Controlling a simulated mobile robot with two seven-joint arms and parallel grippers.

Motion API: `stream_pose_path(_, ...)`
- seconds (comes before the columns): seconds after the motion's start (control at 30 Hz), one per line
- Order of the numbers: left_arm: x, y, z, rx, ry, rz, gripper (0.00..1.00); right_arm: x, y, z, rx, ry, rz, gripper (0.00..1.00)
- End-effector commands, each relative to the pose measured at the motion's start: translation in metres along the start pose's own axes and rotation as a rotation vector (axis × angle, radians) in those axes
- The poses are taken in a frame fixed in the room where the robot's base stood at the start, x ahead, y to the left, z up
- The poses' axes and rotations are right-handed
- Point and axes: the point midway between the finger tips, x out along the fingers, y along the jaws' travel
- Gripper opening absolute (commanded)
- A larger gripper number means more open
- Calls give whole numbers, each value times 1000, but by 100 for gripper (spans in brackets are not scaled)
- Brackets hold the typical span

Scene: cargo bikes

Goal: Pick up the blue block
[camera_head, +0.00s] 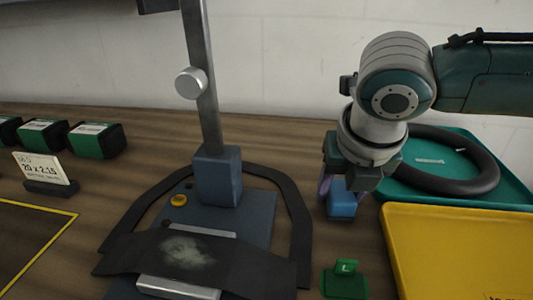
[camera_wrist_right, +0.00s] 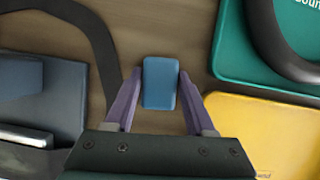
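The blue block (camera_wrist_right: 160,86) lies on the brown wooden table, between the two purple fingers of my right gripper (camera_wrist_right: 159,76) in the right wrist view. The fingers stand apart on either side of it, with a narrow gap at the left finger; the right fingertip is very close to the block, and I cannot tell if it touches. In the head view the blue block (camera_head: 341,206) shows below my right gripper (camera_head: 340,188), which points down over it and hides its upper part. My left gripper is not in view.
A teal tray (camera_head: 510,187) with a black ring (camera_head: 480,178) and a yellow tray (camera_head: 450,245) stand to the right. A dark blue stand with a metal post (camera_head: 205,90) is to the left. A green L-marked piece (camera_head: 345,280) is in front. Green-black boxes (camera_head: 97,140) sit far left.

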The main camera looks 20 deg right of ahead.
Motion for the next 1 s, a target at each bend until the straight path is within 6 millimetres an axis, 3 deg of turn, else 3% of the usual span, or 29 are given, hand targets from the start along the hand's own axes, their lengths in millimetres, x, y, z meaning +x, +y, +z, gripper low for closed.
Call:
stream_pose_path(0.07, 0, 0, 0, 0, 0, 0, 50, 0, 0, 0, 0, 0, 0, 44)
stream_pose_path(0.47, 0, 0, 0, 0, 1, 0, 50, 0, 0, 0, 0, 0, 0, 0)
stream_pose_path(0.8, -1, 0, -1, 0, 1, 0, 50, -3, 0, 2, 1, -1, 1, 0)
stream_pose_path(1.0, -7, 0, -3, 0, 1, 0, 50, -24, 0, 11, 1, -4, 3, 0)
